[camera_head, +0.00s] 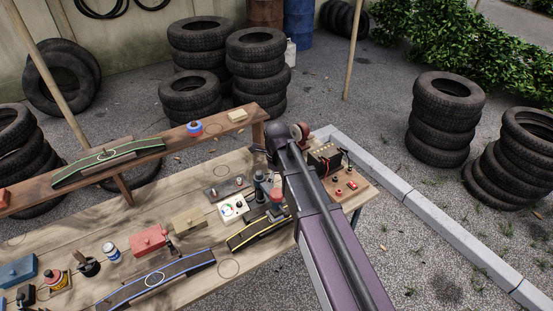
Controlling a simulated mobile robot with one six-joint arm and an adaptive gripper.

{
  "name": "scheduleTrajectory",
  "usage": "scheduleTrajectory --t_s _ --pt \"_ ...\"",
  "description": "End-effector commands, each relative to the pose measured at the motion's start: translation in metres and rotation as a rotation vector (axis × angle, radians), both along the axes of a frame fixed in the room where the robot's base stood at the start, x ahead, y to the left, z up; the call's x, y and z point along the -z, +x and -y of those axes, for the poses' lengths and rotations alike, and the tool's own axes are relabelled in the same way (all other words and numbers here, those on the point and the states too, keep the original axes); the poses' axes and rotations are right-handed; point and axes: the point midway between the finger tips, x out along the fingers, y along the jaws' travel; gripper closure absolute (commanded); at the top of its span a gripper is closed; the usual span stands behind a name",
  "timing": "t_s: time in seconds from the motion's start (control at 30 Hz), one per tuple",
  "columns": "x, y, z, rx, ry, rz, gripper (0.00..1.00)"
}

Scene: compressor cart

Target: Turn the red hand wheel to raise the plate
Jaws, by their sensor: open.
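My arm reaches from the bottom right over the wooden table. My gripper (274,194) is small and dark beside the arm, partly hidden by it, above the table's right half. It is open. A small reddish round piece (278,208) shows just below it, partly covered by the arm; it may be the red hand wheel, but I cannot tell for sure. I cannot tell whether the gripper touches it. A dark green upright cylinder (259,187) stands just left of the gripper. I cannot make out the plate.
A white gauge panel (233,209) and a yellow-edged dark ramp (260,231) are close by. A battery-like box (325,158) and red knobs (340,190) are right of the arm. A raised wooden shelf (222,121) crosses the back left. Stacked tyres (443,120) stand beyond the table.

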Motion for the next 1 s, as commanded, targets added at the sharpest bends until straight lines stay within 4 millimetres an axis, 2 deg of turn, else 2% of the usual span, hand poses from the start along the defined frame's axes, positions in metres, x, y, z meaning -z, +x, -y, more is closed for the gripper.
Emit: scheduleTrajectory --t_s 0.03,0.6,1.0 --pt "-0.009 0.0 0.0 0.0 0.0 0.0 0.0" --pt "-0.053 0.0 0.0 0.0 0.0 0.0 0.0" --pt "-0.062 0.0 0.0 0.0 0.0 0.0 0.0"
